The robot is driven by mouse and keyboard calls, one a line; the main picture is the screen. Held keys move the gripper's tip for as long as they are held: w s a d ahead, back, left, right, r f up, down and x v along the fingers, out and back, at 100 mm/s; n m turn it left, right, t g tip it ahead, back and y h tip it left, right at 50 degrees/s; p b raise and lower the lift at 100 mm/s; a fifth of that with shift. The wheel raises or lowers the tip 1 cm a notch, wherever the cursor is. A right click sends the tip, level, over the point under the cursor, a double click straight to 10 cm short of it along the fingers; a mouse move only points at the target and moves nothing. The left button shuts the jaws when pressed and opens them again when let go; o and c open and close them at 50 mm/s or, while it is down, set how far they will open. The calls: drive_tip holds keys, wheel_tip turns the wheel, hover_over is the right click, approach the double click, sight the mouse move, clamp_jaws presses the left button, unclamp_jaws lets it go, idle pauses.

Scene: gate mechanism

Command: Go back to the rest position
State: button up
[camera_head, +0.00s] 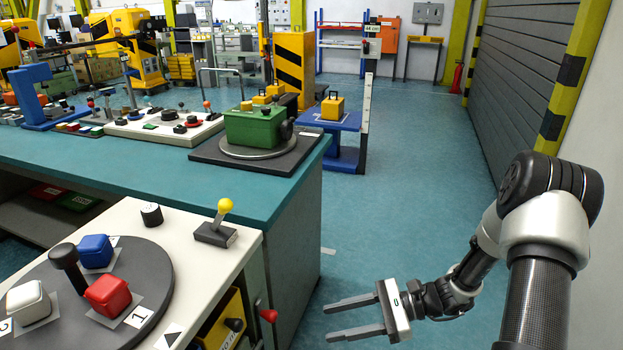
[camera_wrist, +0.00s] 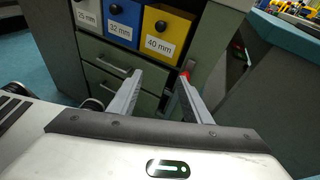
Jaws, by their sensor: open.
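My gripper (camera_head: 352,315) is open and empty. In the head view it hangs over the floor to the right of the white-topped table, with its two fingers pointing left toward the table's side. In the wrist view both fingers (camera_wrist: 160,97) are apart with nothing between them. Beyond them is the cabinet front with a grey bin, a blue bin (camera_wrist: 122,20) marked 32 mm and a yellow bin (camera_wrist: 165,30) marked 40 mm. A red-knobbed lever (camera_head: 268,314) on the table's side is beyond the fingertips; it shows partly behind a finger in the wrist view.
The white-topped table (camera_head: 215,262) carries a dark turntable (camera_head: 150,262) with red, blue and white blocks, and a yellow-knobbed lever (camera_head: 224,207). A teal bench (camera_head: 150,167) stands behind. The floor (camera_head: 410,190) at the centre right is clear. A shutter wall (camera_head: 520,90) is at right.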

drive_tip(key=s+d+r+n+t+h, duration=0.25)
drive_tip(key=s+r+n+h, duration=0.3)
drive_tip(key=r, duration=0.35)
drive_tip(key=s+d+r+n+t+h, duration=0.2)
drive_tip(key=s+d+r+n+h, duration=0.15)
drive_tip(key=r+n, duration=0.4)
drive_tip(key=s+d+r+n+t+h, duration=0.2)
drive_tip(key=s+r+n+h, duration=0.3)
drive_tip(key=r, duration=0.6)
wheel_tip(320, 180, up, 23)
drive_tip(key=m+p, duration=0.1)
drive_tip(key=p, duration=2.2)
drive_tip(key=shift+s+a+g+h, duration=0.15)
drive_tip(key=shift+s+g+h, duration=0.1)
drive_tip(key=shift+g+h, duration=0.1)
drive_tip(key=shift+r, duration=0.1)
